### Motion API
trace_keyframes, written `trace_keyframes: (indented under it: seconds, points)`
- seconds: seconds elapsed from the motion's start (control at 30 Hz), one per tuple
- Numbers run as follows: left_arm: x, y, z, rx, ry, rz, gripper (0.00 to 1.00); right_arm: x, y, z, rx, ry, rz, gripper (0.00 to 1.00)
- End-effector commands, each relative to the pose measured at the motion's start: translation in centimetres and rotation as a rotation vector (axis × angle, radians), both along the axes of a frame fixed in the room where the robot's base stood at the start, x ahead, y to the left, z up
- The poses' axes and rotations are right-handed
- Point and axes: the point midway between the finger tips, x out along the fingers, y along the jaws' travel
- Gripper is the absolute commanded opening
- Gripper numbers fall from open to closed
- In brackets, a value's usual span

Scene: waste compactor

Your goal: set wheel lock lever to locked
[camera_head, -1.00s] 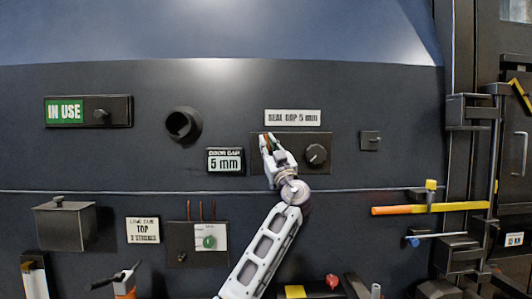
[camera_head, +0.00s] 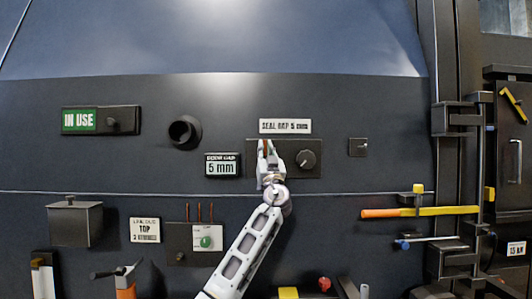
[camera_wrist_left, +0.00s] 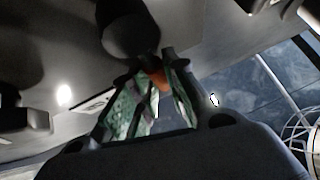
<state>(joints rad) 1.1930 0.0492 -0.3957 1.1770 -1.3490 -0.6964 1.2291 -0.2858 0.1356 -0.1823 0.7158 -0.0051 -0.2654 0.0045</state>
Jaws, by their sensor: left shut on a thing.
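My left gripper (camera_head: 266,154) is at the left part of a dark panel (camera_head: 289,171) below the "SEAL GAP 5 mm" sign. Its fingers point up and are shut on a narrow orange-brown piece, which looks like the lever. In the left wrist view this orange piece (camera_wrist_left: 157,79) shows between the two fingertips, below a dark round knob-like part (camera_wrist_left: 130,32). The fingers hide most of the lever, and I cannot read its locked or unlocked marking. My right gripper is not in view.
A round knob (camera_head: 306,159) sits close right of my gripper on the same panel. A "5 mm" sign (camera_head: 222,165) is close on the left. A yellow-orange bar (camera_head: 420,211) sticks out at the right. Tools stand along the bottom edge.

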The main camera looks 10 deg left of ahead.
Motion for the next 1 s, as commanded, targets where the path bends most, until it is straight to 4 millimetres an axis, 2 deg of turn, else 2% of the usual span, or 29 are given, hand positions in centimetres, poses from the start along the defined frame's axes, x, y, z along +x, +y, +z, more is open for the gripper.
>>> trace_keyframes:
  seconds: [0.17, 0.2, 0.23, 0.47, 0.57, 1.0]
  points:
    - [-0.1, -0.1, 0.4, 0.004, -0.005, 0.0, 0.0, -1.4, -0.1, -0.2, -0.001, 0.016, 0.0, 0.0]
    - [-0.1, -0.1, 0.4, 0.004, -0.004, 0.0, 0.21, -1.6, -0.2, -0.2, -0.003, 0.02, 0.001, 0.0]
    - [-0.1, -0.1, 0.4, 0.003, -0.004, -0.001, 0.24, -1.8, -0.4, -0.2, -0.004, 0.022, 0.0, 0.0]
    - [-0.1, 0.0, 0.1, 0.001, -0.001, -0.001, 0.25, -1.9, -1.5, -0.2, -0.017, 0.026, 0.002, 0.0]
    - [-0.1, 0.0, 0.1, 0.001, -0.001, -0.001, 0.25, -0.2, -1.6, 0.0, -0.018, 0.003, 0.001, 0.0]
    - [-1.3, -0.8, -1.3, 0.001, -0.001, -0.002, 0.25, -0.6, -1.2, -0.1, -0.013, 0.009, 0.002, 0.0]
